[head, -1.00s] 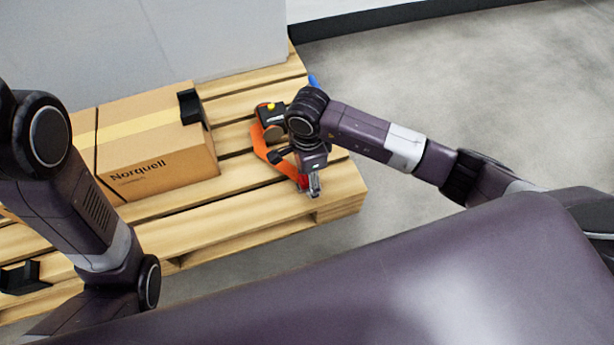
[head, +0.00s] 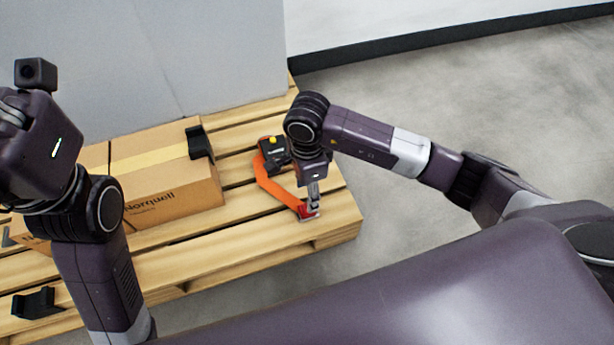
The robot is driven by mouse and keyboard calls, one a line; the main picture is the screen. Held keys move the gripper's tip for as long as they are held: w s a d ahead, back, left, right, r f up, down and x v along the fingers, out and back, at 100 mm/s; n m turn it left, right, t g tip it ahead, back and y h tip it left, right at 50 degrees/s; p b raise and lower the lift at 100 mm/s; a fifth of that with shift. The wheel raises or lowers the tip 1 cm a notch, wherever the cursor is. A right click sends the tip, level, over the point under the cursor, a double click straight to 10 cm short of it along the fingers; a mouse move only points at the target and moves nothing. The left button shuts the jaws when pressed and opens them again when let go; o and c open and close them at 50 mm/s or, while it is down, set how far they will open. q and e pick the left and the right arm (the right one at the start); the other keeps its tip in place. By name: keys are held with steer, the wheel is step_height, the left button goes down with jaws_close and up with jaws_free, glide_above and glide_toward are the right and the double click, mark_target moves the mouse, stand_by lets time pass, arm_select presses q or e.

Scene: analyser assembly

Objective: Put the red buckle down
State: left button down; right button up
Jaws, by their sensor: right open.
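The red buckle (head: 309,213) lies on the front slats of the wooden pallet, near its right corner. It sits at the front end of an orange strap (head: 274,187) that runs back to a black ratchet with a yellow button (head: 273,152). My right gripper (head: 314,205) points down right at the buckle, with its jaws open. Whether the fingers still touch the buckle cannot be told. My left arm stands at the left of the head view, and its fingers do not show.
A cardboard box marked Norquell (head: 165,206) with a black corner protector (head: 199,142) stands left of the strap on the pallet (head: 215,240). Another black corner piece (head: 34,302) lies at the front left. A large grey block (head: 215,60) stands behind. Grey floor is clear at the right.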

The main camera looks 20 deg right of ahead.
steer(key=shift+r+p, duration=0.5)
steer(key=shift+r, duration=1.05)
